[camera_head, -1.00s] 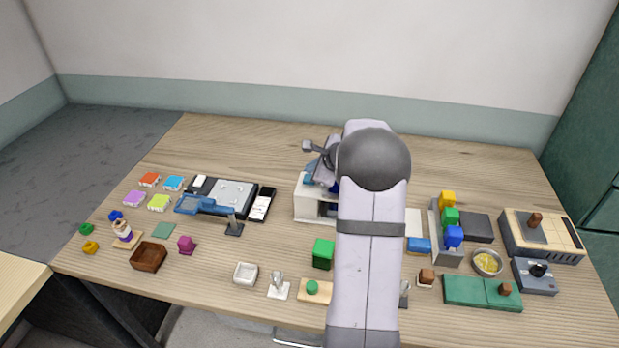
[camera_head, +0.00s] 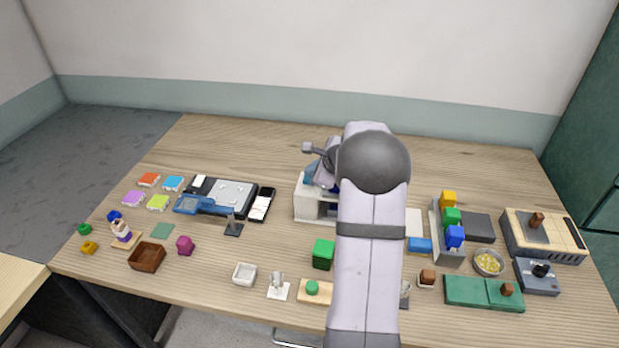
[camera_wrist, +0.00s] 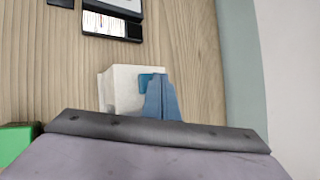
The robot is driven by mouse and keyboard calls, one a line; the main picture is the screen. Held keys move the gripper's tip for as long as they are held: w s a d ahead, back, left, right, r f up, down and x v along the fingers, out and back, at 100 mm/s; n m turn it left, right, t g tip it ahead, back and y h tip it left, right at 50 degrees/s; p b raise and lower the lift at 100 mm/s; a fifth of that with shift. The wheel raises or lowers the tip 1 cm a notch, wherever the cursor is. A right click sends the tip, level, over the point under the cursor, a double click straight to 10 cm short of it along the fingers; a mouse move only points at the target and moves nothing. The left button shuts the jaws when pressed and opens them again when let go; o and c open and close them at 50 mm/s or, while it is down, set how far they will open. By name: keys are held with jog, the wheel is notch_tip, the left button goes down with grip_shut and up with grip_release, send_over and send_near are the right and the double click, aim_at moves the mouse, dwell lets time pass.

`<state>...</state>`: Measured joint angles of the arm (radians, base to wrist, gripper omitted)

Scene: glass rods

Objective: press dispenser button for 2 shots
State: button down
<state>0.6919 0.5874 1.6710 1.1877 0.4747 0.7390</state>
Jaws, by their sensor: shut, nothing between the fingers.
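The dispenser is a white, box-like stand (camera_head: 302,207) at the middle of the table, with an open front; my arm hides its right part. It also shows in the wrist view as a white block (camera_wrist: 117,88). A blue button (camera_wrist: 146,79) shows on it, partly hidden by my fingers. My gripper (camera_wrist: 157,78) is shut and empty, its blue fingertips over the button's edge in the wrist view. I cannot tell whether they touch it or whether it is pressed down. In the head view, my gripper is mostly hidden behind my arm, above the dispenser.
Left of the dispenser lie a black tray (camera_head: 232,192) and a phone-like black-and-white item (camera_head: 262,205). A green cube (camera_head: 323,254) stands in front. Right of my arm are a grey rack with coloured blocks (camera_head: 446,256) and a bowl (camera_head: 488,262). The table behind is clear.

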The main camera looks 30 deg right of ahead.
jog(key=shift+f+b, duration=0.7)
jog(key=shift+f, duration=0.05)
dwell(0.6)
jog(key=shift+r, duration=0.1)
jog(key=shift+r+p, duration=1)
jog(key=shift+r, duration=0.1)
jog(key=shift+r+p, duration=2.2)
jog(key=shift+r, duration=0.3)
jog(key=shift+a, duration=0.1)
